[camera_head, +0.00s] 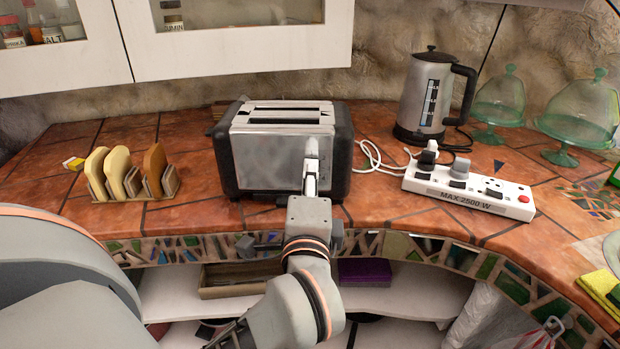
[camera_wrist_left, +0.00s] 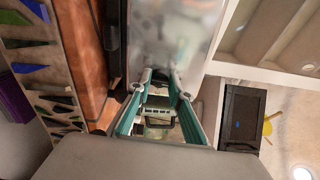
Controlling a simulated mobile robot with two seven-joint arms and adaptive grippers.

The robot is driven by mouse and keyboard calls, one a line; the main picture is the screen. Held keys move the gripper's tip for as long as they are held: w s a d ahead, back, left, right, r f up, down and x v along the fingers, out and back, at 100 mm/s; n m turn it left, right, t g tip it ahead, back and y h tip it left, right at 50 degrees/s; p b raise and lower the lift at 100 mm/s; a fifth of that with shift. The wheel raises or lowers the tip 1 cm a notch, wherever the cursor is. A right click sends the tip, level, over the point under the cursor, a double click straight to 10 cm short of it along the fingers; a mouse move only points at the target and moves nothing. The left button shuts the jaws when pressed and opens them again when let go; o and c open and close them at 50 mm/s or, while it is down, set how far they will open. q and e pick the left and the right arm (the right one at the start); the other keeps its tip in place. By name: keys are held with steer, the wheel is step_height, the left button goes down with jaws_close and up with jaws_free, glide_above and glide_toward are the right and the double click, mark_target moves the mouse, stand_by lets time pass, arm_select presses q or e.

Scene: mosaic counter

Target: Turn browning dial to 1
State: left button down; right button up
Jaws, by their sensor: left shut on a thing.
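A silver and black two-slot toaster (camera_head: 270,150) stands on the tiled counter with its slots up. My left gripper (camera_head: 311,165) reaches its front face at the right side, fingers shut on a small dark part that I take to be the browning dial. In the left wrist view, the two green-edged fingers (camera_wrist_left: 161,88) close at the dark dial (camera_wrist_left: 160,75), against the toaster's shiny front (camera_wrist_left: 165,40). The dial's mark and numbers cannot be read. The fingers hide the dial in the head view. My right gripper is not in view.
A toast rack (camera_head: 130,185) with bread slices stands left of the toaster. A power strip (camera_head: 468,188) with plugs and cables lies to the right, below a kettle (camera_head: 424,95) and green glass domes (camera_head: 500,100). The mosaic counter edge (camera_head: 400,245) runs below my left gripper.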

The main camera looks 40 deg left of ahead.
arm_select(q)
steer(key=shift+n, duration=0.5)
steer(key=c, duration=1.8)
jaws_free()
steer(key=shift+c, duration=0.2)
